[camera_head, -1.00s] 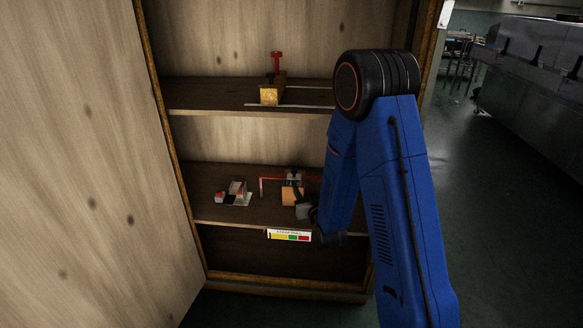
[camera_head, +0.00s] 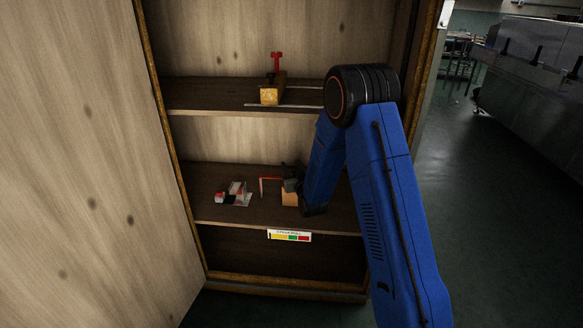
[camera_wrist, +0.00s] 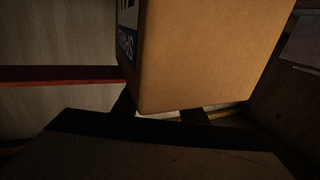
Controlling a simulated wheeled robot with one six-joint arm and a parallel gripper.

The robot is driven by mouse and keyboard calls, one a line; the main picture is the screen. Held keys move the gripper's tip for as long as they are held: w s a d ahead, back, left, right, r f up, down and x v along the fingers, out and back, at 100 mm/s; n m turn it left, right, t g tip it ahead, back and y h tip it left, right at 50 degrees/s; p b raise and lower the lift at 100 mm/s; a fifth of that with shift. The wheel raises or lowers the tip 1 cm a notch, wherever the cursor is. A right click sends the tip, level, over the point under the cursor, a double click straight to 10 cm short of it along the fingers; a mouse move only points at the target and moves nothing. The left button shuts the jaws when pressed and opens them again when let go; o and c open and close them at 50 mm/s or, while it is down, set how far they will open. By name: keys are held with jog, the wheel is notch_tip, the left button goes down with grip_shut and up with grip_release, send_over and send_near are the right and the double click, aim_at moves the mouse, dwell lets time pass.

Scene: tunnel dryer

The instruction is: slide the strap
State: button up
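No part is clearly recognisable as a strap. A red bar or band (camera_head: 270,179) stands at the lower shelf's middle and may be it. In the wrist view a dark red bar (camera_wrist: 60,75) runs in from the left toward a cardboard-brown box (camera_wrist: 205,60) with a dark label. The same box (camera_head: 289,198) shows on the lower shelf in the head view. My gripper (camera_wrist: 160,112) is at this box. Its two dark fingers stand apart, but the box covers their tips, so I cannot tell whether they hold anything. In the head view my gripper (camera_head: 292,182) is small and dark above the box.
A red, white and grey item (camera_head: 235,194) lies left on the lower shelf (camera_head: 215,212). The upper shelf (camera_head: 205,97) holds a yellow block (camera_head: 269,96) with a red T-shaped piece (camera_head: 277,61). A wooden panel (camera_head: 80,160) stands at left.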

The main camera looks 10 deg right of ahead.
jog(key=shift+w, duration=0.1)
grip_shut()
notch_tip(320, 180, up, 17)
dwell(0.7)
grip_release()
jog(key=s+d, duration=0.1)
jog(key=s, duration=1.6)
jog(key=shift+s+d, duration=0.2)
